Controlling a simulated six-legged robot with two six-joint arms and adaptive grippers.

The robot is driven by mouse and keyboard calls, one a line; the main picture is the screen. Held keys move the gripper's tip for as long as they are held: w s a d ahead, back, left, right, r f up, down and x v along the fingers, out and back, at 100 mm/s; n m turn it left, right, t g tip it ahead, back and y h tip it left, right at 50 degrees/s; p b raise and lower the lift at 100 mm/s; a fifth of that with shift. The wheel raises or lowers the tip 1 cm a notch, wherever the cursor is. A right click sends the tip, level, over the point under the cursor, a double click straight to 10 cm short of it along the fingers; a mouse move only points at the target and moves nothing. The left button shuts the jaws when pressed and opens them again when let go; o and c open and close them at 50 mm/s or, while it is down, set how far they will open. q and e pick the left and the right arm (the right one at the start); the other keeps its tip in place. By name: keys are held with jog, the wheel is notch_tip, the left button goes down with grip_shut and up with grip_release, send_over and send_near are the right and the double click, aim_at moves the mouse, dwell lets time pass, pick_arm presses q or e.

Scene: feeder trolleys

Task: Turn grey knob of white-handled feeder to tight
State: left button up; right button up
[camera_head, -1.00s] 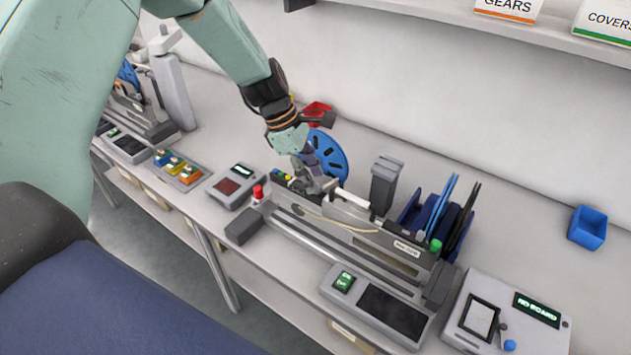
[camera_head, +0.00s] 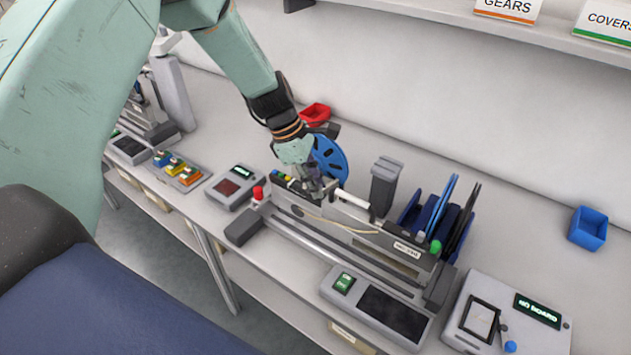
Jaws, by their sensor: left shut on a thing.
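The white-handled feeder (camera_head: 350,236) is a long grey unit lying along the bench, with a blue reel (camera_head: 329,160) at its far left end. Its white handle (camera_head: 352,202) shows on top, just right of my left gripper. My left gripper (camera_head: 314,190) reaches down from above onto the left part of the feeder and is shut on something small. The gripper hides that thing, so I cannot make out the grey knob or its setting. My right gripper is not in view.
A grey device with a green display (camera_head: 375,309) stands in front of the feeder. A "NO BOARD" unit (camera_head: 507,315) is at the right. Blue racks (camera_head: 436,210) and a grey post (camera_head: 384,186) stand behind. Red (camera_head: 315,114) and blue (camera_head: 588,228) bins sit on the bench.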

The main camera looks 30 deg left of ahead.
pick_arm(q)
jog(key=shift+w+m, duration=0.1)
jog(key=shift+m, duration=0.3)
grip_shut()
jog(key=shift+m+g, duration=0.5)
jog(key=shift+m, duration=0.4)
jog(key=m+g, duration=0.1)
jog(key=m, duration=0.1)
jog(key=shift+w+m, duration=0.15)
jog(key=shift+m, duration=0.25)
jog(key=m+g, duration=0.1)
jog(key=m, duration=0.2)
jog(key=shift+w+y+b, duration=0.1)
jog(key=shift+y+b, duration=0.2)
jog(key=shift+b, duration=0.05)
jog(key=shift+m+g+y+b, duration=0.3)
jog(key=shift+m+g, duration=0.4)
jog(key=shift+m, duration=1.2)
jog(key=shift+r, duration=0.1)
jog(key=o, duration=0.9)
grip_release()
